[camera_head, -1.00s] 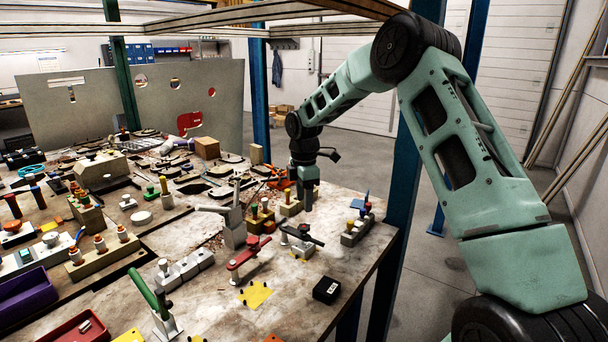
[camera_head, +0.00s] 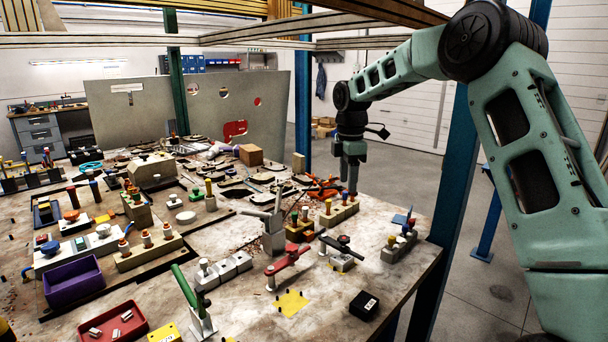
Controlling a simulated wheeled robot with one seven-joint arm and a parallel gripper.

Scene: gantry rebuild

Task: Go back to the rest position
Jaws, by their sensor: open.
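My gripper (camera_head: 350,178) hangs from the end of my green arm on the right side of the view, pointing down. It is over the back right part of the worktable (camera_head: 236,312), close above a beige block with a yellow knob (camera_head: 338,214). The jaws look small from here, and I see nothing held between them. I cannot tell from this view how large the gap to the block is.
Clamps with a red handle (camera_head: 288,259), a black handle (camera_head: 342,246) and a green handle (camera_head: 185,289) stand on the table. A black box (camera_head: 364,306) sits near the right edge. A purple bin (camera_head: 73,283) and a red tray (camera_head: 112,324) are front left. A blue post (camera_head: 452,190) rises at the right.

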